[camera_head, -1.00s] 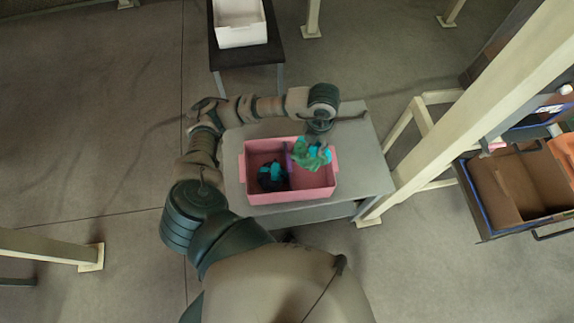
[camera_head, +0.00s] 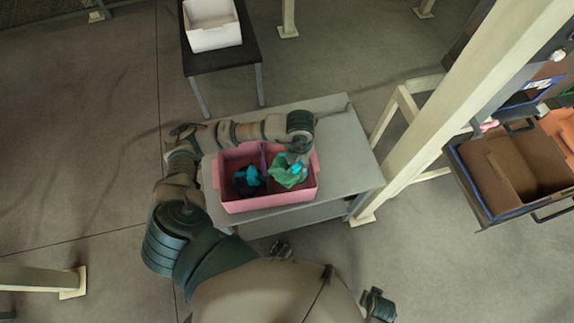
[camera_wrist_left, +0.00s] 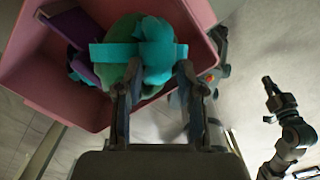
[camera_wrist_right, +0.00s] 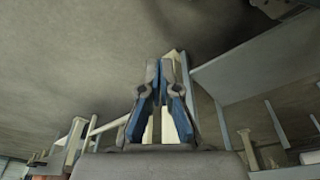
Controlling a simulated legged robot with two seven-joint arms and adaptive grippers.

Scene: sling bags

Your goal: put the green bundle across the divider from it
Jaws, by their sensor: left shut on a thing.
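The green bundle (camera_head: 287,174), with a teal band, is at the right compartment of the pink crate (camera_head: 268,203). My left gripper (camera_head: 298,157) is shut on it from above; the left wrist view also shows the bundle (camera_wrist_left: 128,38) between the fingertips (camera_wrist_left: 155,88). Whether it touches the crate floor I cannot tell. The purple divider (camera_head: 264,156) stands left of the bundle and shows in the left wrist view (camera_wrist_left: 75,30). A dark blue bundle with a teal band (camera_head: 247,181) lies in the left compartment. My right gripper (camera_wrist_right: 161,75) appears shut and empty, away from the crate.
The crate stands on a grey table (camera_head: 347,155), with bare tabletop to its right. A white bin (camera_head: 212,28) sits on a dark table behind. A pale post (camera_head: 455,125) and a brown divided container (camera_head: 515,170) are on the right.

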